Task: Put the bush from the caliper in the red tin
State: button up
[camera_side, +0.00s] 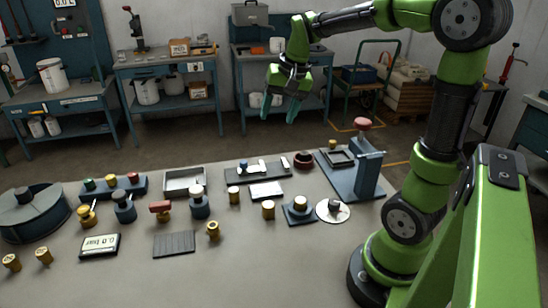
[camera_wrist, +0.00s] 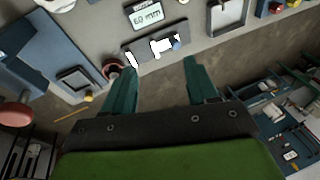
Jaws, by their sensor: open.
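The caliper (camera_side: 272,171) is a dark plate with white jaw pieces near the back edge of the table; it also shows in the wrist view (camera_wrist: 140,54). A small bluish bush (camera_wrist: 176,44) sits at its white jaw; in the side view the bush (camera_side: 243,164) is tiny. The red tin (camera_side: 303,160), a low dark red round cup, stands just right of the caliper; it shows left of it in the wrist view (camera_wrist: 113,68). My gripper (camera_side: 280,106) is open and empty, high above and behind the table's back edge; its teal fingers (camera_wrist: 160,67) are wide apart.
A blue press stand with a red knob (camera_side: 362,124) rises right of the tin. A square dark frame (camera_side: 340,157) is beside it. A grey tray (camera_side: 184,182) lies left of the caliper, a white display (camera_side: 266,190) in front. Several brass pieces and valves crowd the front.

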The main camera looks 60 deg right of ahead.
jog(key=s+a+n+t+y, duration=0.1)
jog(key=s+a+n+t, duration=0.1)
jog(key=s+a, duration=0.3)
jog(key=s+a+n+t+y, duration=0.1)
jog(key=s+a+n, duration=0.3)
jog(key=a, duration=0.6)
jog(key=shift+s+a+r+t, duration=0.15)
jog(key=shift+s+a+t, duration=0.25)
jog(key=shift+s, duration=0.55)
